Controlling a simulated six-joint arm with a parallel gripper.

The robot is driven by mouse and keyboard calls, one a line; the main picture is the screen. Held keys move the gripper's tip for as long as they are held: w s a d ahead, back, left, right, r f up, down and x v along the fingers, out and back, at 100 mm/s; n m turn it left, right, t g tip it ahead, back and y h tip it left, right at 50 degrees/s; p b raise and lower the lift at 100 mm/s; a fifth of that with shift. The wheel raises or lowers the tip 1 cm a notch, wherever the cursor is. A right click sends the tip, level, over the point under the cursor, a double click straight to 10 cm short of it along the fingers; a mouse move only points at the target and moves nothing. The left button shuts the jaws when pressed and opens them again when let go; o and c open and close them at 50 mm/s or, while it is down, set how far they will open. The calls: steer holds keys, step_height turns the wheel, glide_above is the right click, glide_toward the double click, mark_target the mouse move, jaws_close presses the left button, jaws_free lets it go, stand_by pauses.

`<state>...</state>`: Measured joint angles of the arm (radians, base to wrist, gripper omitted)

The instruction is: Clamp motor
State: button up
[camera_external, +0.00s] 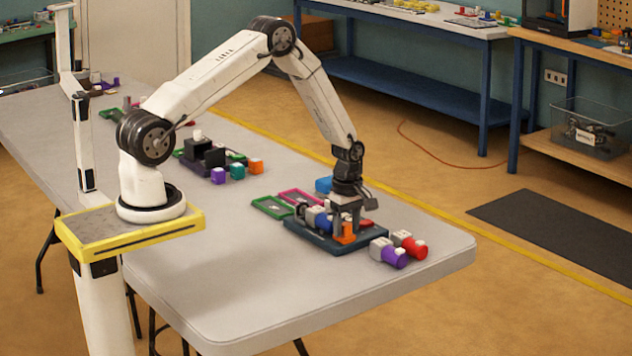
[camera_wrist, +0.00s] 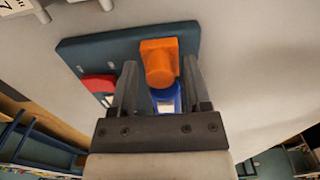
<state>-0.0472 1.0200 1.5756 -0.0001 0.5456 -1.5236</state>
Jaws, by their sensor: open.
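A dark teal fixture plate (camera_external: 310,243) lies near the right end of the grey table. An orange clamp-like piece (camera_external: 345,234) stands on it; it also shows in the wrist view (camera_wrist: 160,62). A blue and grey motor (camera_external: 321,221) lies on the plate, and its blue part (camera_wrist: 167,96) shows just below the orange piece in the wrist view. My gripper (camera_external: 345,221) points down over the plate. In the wrist view my gripper (camera_wrist: 158,66) is open, one finger on each side of the orange piece. Whether the fingers touch it is unclear.
A purple and grey motor (camera_external: 392,254) and a red and grey motor (camera_external: 411,245) lie right of the plate. A green frame (camera_external: 272,207) and a pink frame (camera_external: 300,198) lie behind it. A red part (camera_wrist: 98,83) sits on the plate. The table's front area is clear.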

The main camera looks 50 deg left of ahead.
jaws_close()
steer(key=shift+a, duration=1.4)
steer(key=shift+c, duration=0.9)
jaws_free()
steer(key=shift+r, duration=0.1)
